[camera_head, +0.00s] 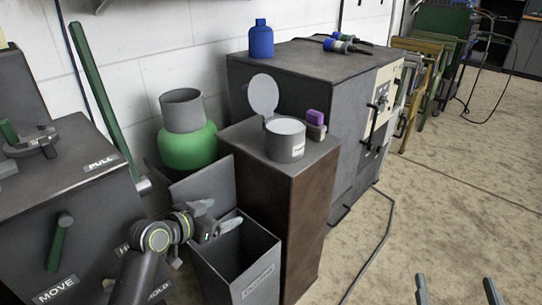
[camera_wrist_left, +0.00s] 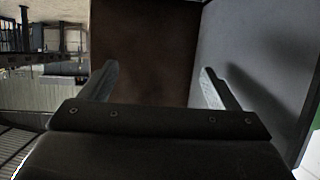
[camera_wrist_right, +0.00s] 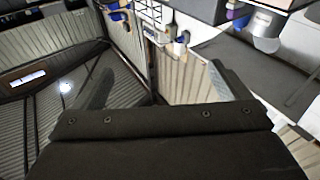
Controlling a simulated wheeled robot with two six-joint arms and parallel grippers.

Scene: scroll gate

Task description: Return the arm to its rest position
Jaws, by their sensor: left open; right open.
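My left arm comes in from the left in the head view. My left gripper (camera_head: 218,217) is above the open grey bin (camera_head: 236,268) beside the brown pedestal. Its two fingers are apart and nothing is between them, as the left wrist view (camera_wrist_left: 157,84) also shows. My right gripper (camera_head: 458,290) shows only as two separated fingertips at the bottom right edge of the head view, over bare floor. In the right wrist view (camera_wrist_right: 162,92) its fingers are spread and empty.
The brown pedestal (camera_head: 303,222) holds a grey canister (camera_head: 286,140) with its lid raised and a purple-topped item (camera_head: 315,119). A dark cabinet (camera_head: 290,68) stands behind. A dark machine (camera_head: 75,215) with green levers is left. A cable (camera_head: 376,245) crosses open floor (camera_head: 450,200).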

